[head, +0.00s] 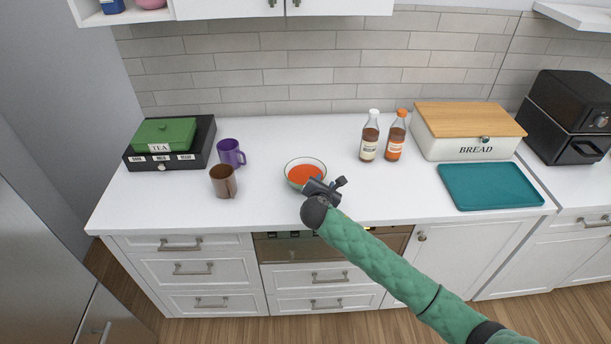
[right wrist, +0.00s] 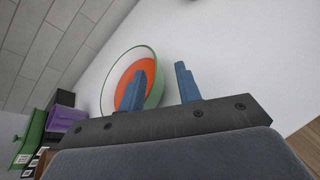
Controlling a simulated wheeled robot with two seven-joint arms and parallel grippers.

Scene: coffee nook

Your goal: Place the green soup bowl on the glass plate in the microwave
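The soup bowl (head: 291,181) is white with a green rim and holds orange-red soup. It stands upright on the counter near the middle of the head view. My right gripper (head: 325,185) is at the bowl's near right side, partly covering it. In the right wrist view its blue fingers (right wrist: 161,82) are apart with nothing held. One finger overlaps the bowl (right wrist: 153,56); the other shows against the bare counter. I cannot tell whether a finger touches the bowl or is above the rim. My left gripper is out of view. No microwave interior or glass plate is visible.
A brown mug (head: 222,183) and a purple mug (head: 229,152) stand left of the bowl. Two bottles (head: 369,140) (head: 396,139) stand behind right. A bread box (head: 455,147) and teal tray (head: 490,187) are farther right. A built-in appliance (head: 283,247) sits below the counter.

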